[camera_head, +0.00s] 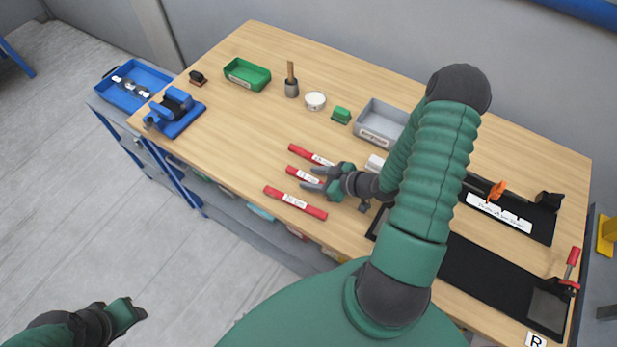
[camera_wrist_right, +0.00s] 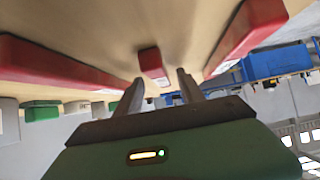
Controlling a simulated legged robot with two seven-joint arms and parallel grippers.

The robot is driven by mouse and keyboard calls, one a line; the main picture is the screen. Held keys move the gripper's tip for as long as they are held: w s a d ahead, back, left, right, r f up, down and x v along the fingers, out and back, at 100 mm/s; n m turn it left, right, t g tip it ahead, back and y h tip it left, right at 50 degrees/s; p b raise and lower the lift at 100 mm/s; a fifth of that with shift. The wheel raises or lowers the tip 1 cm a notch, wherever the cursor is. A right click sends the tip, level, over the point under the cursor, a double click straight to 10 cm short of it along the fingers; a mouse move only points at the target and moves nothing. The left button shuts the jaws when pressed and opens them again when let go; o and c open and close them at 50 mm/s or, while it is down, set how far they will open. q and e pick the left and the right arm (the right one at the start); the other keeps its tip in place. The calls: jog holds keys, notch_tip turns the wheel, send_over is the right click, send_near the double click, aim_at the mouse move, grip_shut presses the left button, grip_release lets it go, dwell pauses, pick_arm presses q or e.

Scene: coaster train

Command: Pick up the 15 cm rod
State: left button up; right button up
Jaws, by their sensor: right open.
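Three red rods with white labels lie side by side on the wooden table. The middle rod (camera_head: 292,170) is the shortest-looking; its label seems to read 15 cm, but my gripper partly covers it. The far rod (camera_head: 298,150) is also partly covered. The near rod (camera_head: 312,210) has a label that looks like 20 cm. My right gripper (camera_head: 314,179) is open at the middle rod. In the right wrist view the middle rod's end (camera_wrist_right: 153,64) lies ahead, between the directions of the two fingers (camera_wrist_right: 160,92). Contact is not clear. My left gripper (camera_head: 130,314) is off the table, lower left.
A green bin (camera_head: 247,74), a grey bin (camera_head: 381,123), a white round container (camera_head: 315,100) and a blue vise-like device (camera_head: 176,112) stand farther back. A black mat (camera_head: 490,268) and a black tray with an orange item (camera_head: 497,190) lie on the right.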

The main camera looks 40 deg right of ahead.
jog(key=shift+w+a+f, duration=0.1)
jog(key=shift+w+f, duration=0.05)
jog(key=shift+w, duration=0.15)
jog(key=shift+s+a, duration=0.1)
grip_shut()
